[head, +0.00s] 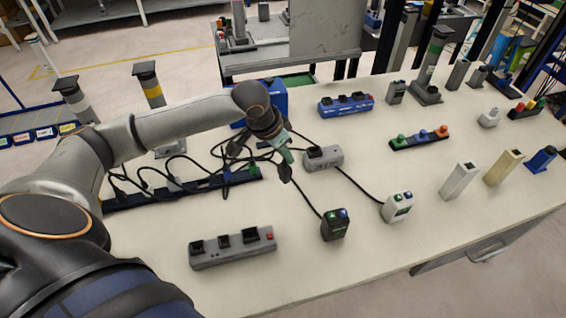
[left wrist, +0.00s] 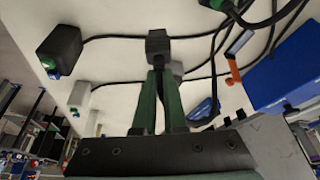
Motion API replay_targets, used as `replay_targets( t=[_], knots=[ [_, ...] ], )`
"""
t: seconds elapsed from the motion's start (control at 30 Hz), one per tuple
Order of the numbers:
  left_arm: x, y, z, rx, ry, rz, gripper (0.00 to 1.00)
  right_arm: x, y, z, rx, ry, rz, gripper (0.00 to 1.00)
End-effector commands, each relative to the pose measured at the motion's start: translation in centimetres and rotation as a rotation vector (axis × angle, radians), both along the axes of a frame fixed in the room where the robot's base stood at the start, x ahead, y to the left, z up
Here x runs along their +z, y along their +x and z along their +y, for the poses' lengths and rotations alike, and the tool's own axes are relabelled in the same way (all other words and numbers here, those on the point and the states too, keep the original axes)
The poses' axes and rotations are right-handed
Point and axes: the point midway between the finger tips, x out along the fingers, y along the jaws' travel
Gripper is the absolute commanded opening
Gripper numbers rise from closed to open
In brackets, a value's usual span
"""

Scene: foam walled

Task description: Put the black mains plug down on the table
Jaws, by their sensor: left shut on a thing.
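My left gripper (head: 284,160) reaches over the middle of the table (head: 375,245), fingers pointing down. It is shut on the black mains plug (head: 285,174). The plug hangs at the fingertips; in the head view I cannot tell how far above the tabletop it is. In the left wrist view the two green fingers of the left gripper (left wrist: 158,95) close together on the dark, blocky plug (left wrist: 158,42). A black cable shows beside the plug there. My right gripper is not in view.
A grey socket block (head: 323,158) stands just right of the gripper. A long black strip (head: 190,186) with tangled cables lies left. A black box (head: 335,225), a white box (head: 397,207) and a grey power strip (head: 232,248) stand nearer. Bare tabletop lies between them.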

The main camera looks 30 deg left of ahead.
Motion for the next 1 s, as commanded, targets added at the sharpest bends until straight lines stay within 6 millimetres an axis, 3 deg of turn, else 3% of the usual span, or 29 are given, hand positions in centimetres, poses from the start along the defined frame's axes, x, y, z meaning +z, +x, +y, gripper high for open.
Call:
replay_targets(
  t=[0.23, 0.43, 0.83, 0.87, 1.0],
  knots=[
    [-1.9, 0.6, 1.4, 0.003, 0.001, 0.003, 0.0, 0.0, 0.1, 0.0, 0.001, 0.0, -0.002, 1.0],
    [-4.5, 0.6, 1.3, -0.001, 0.001, 0.001, 0.0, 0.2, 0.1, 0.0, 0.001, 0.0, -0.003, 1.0],
    [-5.1, 0.6, 1.3, 0.0, -0.001, 0.001, 0.0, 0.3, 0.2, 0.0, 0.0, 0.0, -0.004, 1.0],
    [-5.0, 0.6, 1.3, -0.001, 0.0, 0.0, 0.12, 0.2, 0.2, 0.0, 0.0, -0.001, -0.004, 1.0],
    [-5.0, 0.6, 1.3, -0.001, 0.0, 0.0, 0.28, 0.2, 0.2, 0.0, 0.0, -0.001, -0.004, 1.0]
  ],
)
